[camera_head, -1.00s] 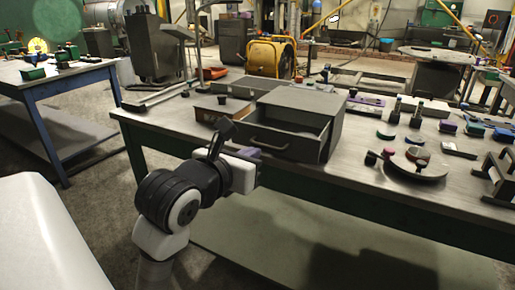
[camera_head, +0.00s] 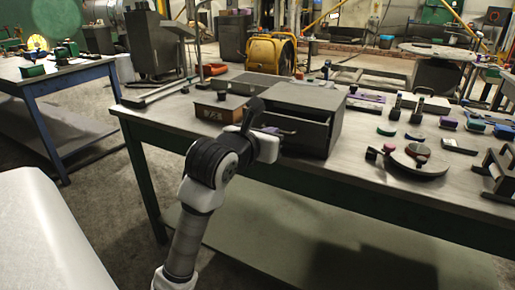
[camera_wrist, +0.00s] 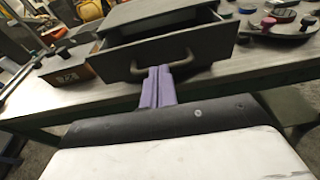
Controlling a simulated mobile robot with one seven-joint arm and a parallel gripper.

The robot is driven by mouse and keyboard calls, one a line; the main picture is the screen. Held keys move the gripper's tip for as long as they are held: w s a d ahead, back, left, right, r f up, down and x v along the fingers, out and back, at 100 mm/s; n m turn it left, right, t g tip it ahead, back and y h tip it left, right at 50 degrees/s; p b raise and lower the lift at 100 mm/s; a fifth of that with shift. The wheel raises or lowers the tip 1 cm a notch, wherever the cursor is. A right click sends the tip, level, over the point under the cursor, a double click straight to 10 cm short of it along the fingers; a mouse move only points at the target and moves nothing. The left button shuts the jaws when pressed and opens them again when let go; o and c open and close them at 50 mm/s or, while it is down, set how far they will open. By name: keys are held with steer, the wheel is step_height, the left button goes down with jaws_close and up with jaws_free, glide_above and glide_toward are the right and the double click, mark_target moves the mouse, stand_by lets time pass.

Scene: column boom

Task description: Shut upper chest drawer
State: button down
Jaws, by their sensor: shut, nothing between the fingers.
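A dark grey chest (camera_head: 300,95) stands on the workbench, with its drawer (camera_head: 310,135) facing me. In the wrist view the drawer front (camera_wrist: 205,50) stands partly out from the chest, with a dark gap behind its top edge. Its bar handle (camera_wrist: 135,68) is at the middle of the front. My gripper (camera_wrist: 158,75) has purple fingers, closed together and empty. Their tips are at the handle, touching or very near the drawer front; I cannot tell which. In the head view my gripper (camera_head: 272,131) is partly hidden by my wrist, which also covers the drawer's left part.
A brown box (camera_head: 222,108) stands just left of the chest. Right of the chest lie a round grey plate with small knobs (camera_head: 420,160) and several small coloured parts. The workbench's front edge (camera_head: 370,192) runs below the drawer. The floor in front is clear.

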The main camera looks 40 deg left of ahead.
mark_target(281, 121)
steer(key=x, duration=0.3)
steer(key=r+x, duration=0.1)
steer(key=x, duration=0.2)
steer(key=shift+w+r, duration=0.1)
steer(key=shift+w, duration=0.1)
steer(key=shift+w+a, duration=0.1)
steer(key=shift+w, duration=0.15)
steer(key=shift+r, duration=0.2)
